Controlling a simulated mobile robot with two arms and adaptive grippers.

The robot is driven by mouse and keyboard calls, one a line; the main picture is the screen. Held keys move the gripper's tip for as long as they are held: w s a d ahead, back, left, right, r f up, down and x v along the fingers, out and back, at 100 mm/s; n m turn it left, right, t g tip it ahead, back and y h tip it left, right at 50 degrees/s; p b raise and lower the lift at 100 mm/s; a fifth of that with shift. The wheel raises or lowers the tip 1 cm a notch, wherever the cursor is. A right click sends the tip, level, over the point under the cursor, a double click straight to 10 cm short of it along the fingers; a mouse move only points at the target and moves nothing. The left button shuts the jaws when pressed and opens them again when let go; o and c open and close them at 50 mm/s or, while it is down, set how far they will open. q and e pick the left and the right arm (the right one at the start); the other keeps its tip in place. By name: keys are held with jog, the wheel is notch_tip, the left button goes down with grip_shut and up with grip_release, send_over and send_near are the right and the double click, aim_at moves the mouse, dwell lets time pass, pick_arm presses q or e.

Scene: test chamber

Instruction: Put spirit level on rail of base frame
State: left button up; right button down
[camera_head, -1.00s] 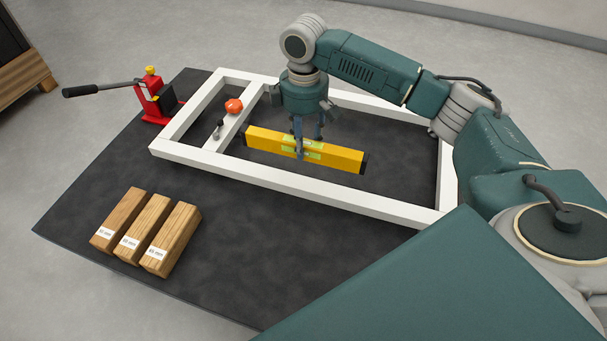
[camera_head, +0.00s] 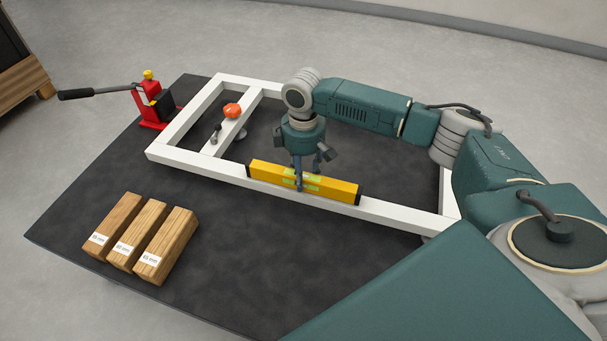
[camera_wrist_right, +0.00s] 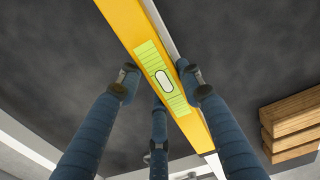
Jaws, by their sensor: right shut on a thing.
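The yellow spirit level (camera_head: 335,190) with black ends lies along the near white rail of the base frame (camera_head: 400,214), at or just above its top; I cannot tell whether it touches. My right gripper (camera_head: 304,178) is shut on the level near its middle, coming from above. In the right wrist view the gripper's fingers (camera_wrist_right: 160,88) straddle the level (camera_wrist_right: 127,22) around its green vial window, and the white rail shows beneath, roughly parallel to it. My left gripper is not in view.
Three wooden blocks (camera_head: 143,235) with labels lie on the dark mat (camera_head: 240,270) at the near left. A red jack (camera_head: 152,105) with a long handle stands by the frame's far left corner. An orange knob (camera_head: 232,111) sits on the crossbar.

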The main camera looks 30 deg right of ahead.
jog(key=c, duration=1.2)
grip_release()
jog(key=shift+f, duration=0.1)
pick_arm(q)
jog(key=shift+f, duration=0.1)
pick_arm(e)
jog(key=shift+o, duration=0.2)
jog(key=shift+r, duration=0.35)
notch_tip(320, 180, up, 3)
jog(key=shift+f+p, duration=0.1)
jog(key=shift+p, duration=0.5)
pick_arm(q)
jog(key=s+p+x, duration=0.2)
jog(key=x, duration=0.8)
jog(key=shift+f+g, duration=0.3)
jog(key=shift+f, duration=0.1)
pick_arm(e)
notch_tip(320, 180, up, 9)
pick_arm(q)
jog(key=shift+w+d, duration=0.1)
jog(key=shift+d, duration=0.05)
pick_arm(e)
jog(key=shift+f, duration=0.1)
